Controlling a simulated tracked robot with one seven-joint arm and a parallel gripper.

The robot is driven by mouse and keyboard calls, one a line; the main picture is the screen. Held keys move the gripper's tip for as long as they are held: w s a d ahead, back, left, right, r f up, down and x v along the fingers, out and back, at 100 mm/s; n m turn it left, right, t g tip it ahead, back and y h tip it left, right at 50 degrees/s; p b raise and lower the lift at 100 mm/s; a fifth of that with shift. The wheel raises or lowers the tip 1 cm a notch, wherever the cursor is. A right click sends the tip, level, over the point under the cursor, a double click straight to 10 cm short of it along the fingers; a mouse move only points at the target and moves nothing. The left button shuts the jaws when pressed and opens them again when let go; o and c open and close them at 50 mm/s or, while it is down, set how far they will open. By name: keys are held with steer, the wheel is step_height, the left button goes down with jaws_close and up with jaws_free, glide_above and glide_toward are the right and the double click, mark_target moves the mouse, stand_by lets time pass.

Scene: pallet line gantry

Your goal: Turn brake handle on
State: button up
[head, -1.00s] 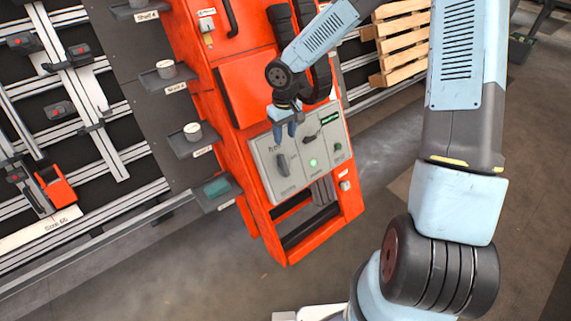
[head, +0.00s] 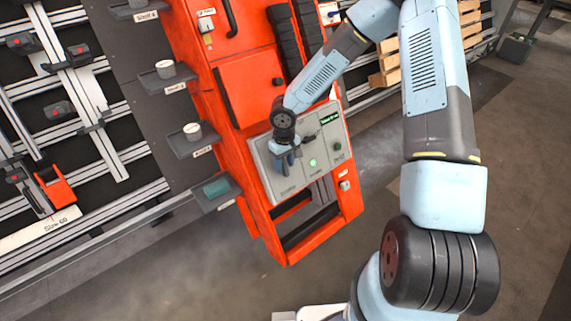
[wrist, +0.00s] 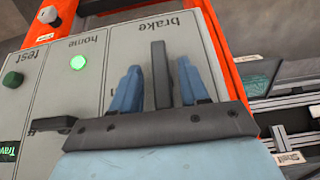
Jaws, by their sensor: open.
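The brake handle (wrist: 160,75) is a dark grey lever on the grey control panel (wrist: 120,60), under the printed word "brake" in the wrist view. My gripper (head: 285,161) is at the left section of the panel in the head view and mostly covers the handle there. In the wrist view its two blue fingers stand apart, one on each side of the handle, with visible gaps. The gripper is open and does not grip the handle. I cannot tell how deep the fingers reach along it.
A lit green lamp (wrist: 78,62), a green button (wrist: 12,80) and a second dark lever (wrist: 52,125) share the panel. The orange cabinet (head: 245,85) carries it.

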steer(key=shift+f, duration=0.3)
jaws_close()
steer(key=shift+d, duration=0.1)
